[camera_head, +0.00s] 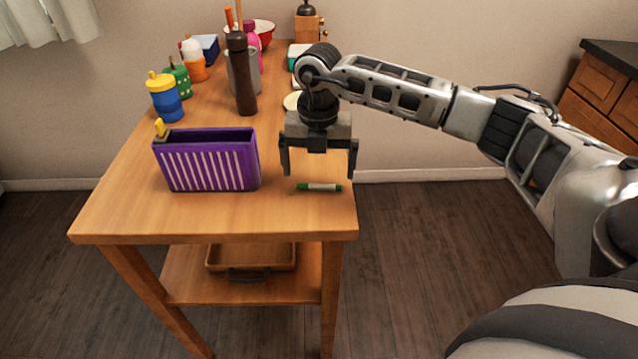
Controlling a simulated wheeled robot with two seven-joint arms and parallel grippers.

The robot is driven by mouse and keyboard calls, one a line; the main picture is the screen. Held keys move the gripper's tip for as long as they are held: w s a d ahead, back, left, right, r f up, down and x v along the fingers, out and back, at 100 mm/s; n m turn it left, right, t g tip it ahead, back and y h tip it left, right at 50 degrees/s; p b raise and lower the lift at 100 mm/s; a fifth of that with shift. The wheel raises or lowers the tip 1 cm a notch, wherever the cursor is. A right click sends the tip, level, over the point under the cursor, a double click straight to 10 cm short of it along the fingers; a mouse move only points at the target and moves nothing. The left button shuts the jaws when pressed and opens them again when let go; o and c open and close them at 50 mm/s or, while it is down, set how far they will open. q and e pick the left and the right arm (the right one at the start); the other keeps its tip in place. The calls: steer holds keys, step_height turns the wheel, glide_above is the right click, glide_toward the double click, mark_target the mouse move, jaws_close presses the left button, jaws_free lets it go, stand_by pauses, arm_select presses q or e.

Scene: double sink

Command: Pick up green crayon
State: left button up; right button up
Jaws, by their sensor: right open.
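The green crayon (319,187) lies flat on the wooden table near its right edge. It has a pale band around its middle and green ends. My right gripper (318,172) is open and points down just above the crayon, with one finger to each side of it. Nothing is held between the fingers. My left gripper is not in view.
A purple striped holder (208,160) stands left of the crayon on the table (240,217). A blue cup (165,98), a dark brown bottle (241,75) and several other containers stand farther back. The table's front area is clear.

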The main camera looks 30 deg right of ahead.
mark_target(319, 187)
steer(key=shift+f, duration=1.45)
steer(key=c, duration=0.9)
steer(key=shift+r, duration=0.1)
